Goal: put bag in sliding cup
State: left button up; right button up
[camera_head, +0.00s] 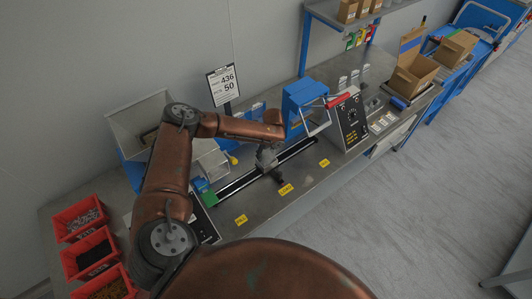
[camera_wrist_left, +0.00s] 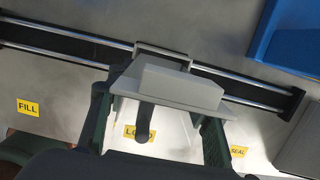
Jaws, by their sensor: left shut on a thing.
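My left gripper (camera_head: 268,160) is over the rail in the middle of the bench. In the left wrist view its two dark green fingers (camera_wrist_left: 155,125) stand either side of a pale grey block with a flat flange (camera_wrist_left: 180,86), and it is shut on this part. The grey part is at the rail and looks like the sliding cup, though I cannot tell cup from carriage. A dark curved piece (camera_wrist_left: 145,122) hangs below it. I cannot make out a bag. My right gripper is not in view.
The dark rail (camera_head: 240,182) runs along the bench past yellow FILL (camera_head: 241,220), LOAD (camera_head: 286,189) and SEAL (camera_head: 324,163) labels. A blue machine (camera_head: 299,101) with a red handle (camera_head: 338,101) stands right. Red bins (camera_head: 80,217) are at left.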

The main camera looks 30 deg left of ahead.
pick_arm(q)
jog(key=shift+f, duration=0.5)
jog(key=o, duration=1.3)
jog(key=r, duration=0.4)
jog(key=d+r, duration=0.1)
jog(key=r, duration=0.8)
jog(key=shift+s+d+r, duration=0.1)
jog(key=shift+s+d, duration=0.25)
jog(key=shift+d, duration=0.05)
